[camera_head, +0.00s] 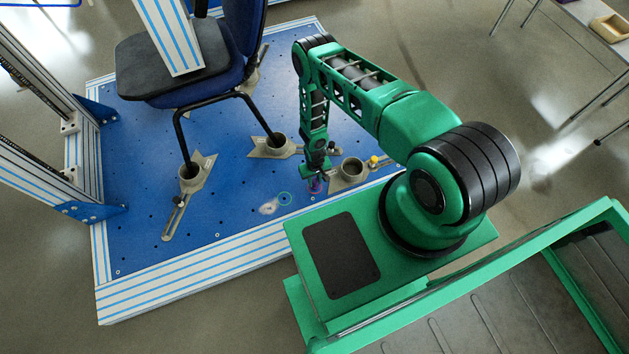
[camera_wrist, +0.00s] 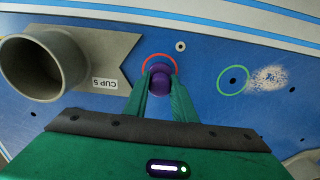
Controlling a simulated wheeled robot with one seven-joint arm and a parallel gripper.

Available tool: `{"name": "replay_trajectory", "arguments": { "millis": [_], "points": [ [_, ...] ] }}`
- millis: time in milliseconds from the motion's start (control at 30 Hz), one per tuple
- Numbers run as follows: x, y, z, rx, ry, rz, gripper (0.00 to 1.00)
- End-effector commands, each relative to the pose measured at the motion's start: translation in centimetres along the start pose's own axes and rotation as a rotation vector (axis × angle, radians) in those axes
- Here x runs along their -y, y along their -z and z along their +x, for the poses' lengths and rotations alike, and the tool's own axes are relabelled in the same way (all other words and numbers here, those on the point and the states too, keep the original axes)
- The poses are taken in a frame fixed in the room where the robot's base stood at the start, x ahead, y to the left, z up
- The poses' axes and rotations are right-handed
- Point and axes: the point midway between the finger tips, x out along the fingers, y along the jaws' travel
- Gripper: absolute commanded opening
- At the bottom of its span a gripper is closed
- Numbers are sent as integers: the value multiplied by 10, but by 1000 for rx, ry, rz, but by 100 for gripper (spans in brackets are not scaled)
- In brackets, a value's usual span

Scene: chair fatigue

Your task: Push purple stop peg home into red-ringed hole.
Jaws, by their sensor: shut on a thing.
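The purple stop peg (camera_wrist: 160,82) is between the two green fingers of my gripper (camera_wrist: 160,76) in the wrist view. The gripper is shut on it. The red ring (camera_wrist: 147,60) shows around the far part of the peg on the blue plate. The hole inside the ring is hidden by the peg and fingers, and I cannot tell how deep the peg sits. In the head view my gripper (camera_head: 316,179) points down at the plate, with a bit of purple peg (camera_head: 315,186) at its tip.
A grey cup (camera_wrist: 70,62) labelled "CUP 5" or "CUP S" stands left of the peg in the wrist view. A green-ringed hole (camera_wrist: 233,80) and a pale worn patch (camera_wrist: 268,79) lie to the right. The office chair (camera_head: 175,65) stands on the blue plate (camera_head: 140,215), its legs in cups.

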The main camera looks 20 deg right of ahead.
Motion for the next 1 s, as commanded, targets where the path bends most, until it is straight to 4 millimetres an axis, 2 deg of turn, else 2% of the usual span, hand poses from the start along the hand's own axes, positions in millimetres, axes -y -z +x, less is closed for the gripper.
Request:
{"name": "replay_trajectory", "arguments": {
  "millis": [600,633,700,1000],
  "points": [
    [0,0,13,1,0,0,4],
    [0,0,13,1,0,0,31],
    [0,0,13,1,0,0,46],
    [0,0,12,0,0,0,46]
  ]
}}
